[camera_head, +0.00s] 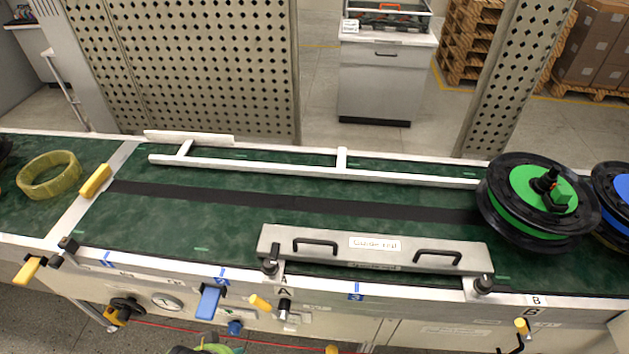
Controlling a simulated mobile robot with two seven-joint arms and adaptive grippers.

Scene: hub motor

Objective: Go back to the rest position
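Neither of my grippers shows in the head view, and no arm of mine can be made out over the workbench. A black spool-like hub with a green centre and a black fitting on top (541,192) lies at the right of the green bench top (400,212). A second black hub with a blue centre (615,195) is cut off by the right edge. A grey cover bar with two black handles (376,247) lies along the front of the bench. A yellow ring (48,175) lies flat at the far left.
A white rail (300,170) runs along the back of the bench. A yellow block (96,180) sits by the left crossbar. Levers, a blue handle (208,302) and a gauge (166,303) line the front. Perforated panels and a grey cabinet (375,85) stand behind. The bench's middle is clear.

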